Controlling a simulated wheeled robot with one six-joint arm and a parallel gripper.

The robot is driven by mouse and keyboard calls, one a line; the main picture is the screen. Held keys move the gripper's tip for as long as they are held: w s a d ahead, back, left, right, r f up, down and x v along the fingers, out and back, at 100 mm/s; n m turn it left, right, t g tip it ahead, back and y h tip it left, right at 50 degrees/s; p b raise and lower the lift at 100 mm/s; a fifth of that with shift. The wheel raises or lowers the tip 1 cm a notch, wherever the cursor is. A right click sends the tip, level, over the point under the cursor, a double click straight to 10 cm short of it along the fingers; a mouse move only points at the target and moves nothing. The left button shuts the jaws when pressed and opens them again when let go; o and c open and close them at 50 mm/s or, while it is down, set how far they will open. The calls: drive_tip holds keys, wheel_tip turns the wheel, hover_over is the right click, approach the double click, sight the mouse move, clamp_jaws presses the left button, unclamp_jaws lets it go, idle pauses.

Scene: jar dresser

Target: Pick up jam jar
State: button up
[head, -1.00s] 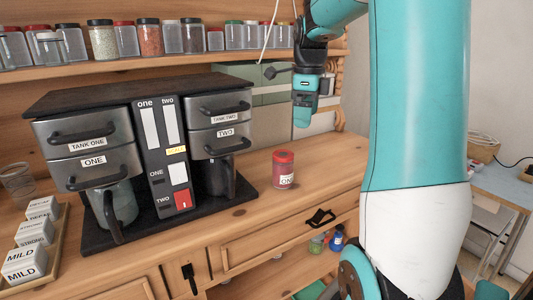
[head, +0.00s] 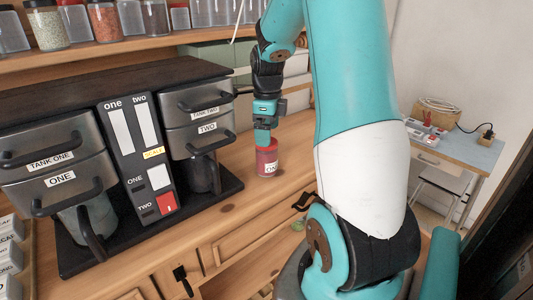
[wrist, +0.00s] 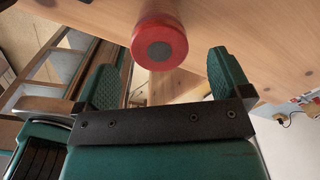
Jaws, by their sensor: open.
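The jam jar (head: 267,160) is a small red jar with a red lid and a white label. It stands upright on the wooden dresser top, to the right of the coffee machine. In the wrist view its red lid (wrist: 159,45) with a grey centre shows just beyond the fingertips, between the two fingers. My gripper (head: 264,136) is directly above the jar in the head view and hides part of its lid. In the wrist view my gripper (wrist: 168,75) is open with green fingers spread wider than the lid. I cannot tell whether a finger touches the jar.
The double coffee machine (head: 135,150) stands close to the left of the jar. A shelf (head: 110,58) of several jars runs above it at the back. The dresser top (head: 290,150) is clear right of the jar. A side table (head: 460,150) stands at the far right.

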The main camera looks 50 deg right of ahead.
sight(267, 149)
drive_tip(key=shift+w+a+f+p, duration=0.1)
drive_tip(key=shift+f+p, duration=1.1)
drive_tip(key=shift+f, duration=1.9)
drive_tip(key=c, duration=1.2)
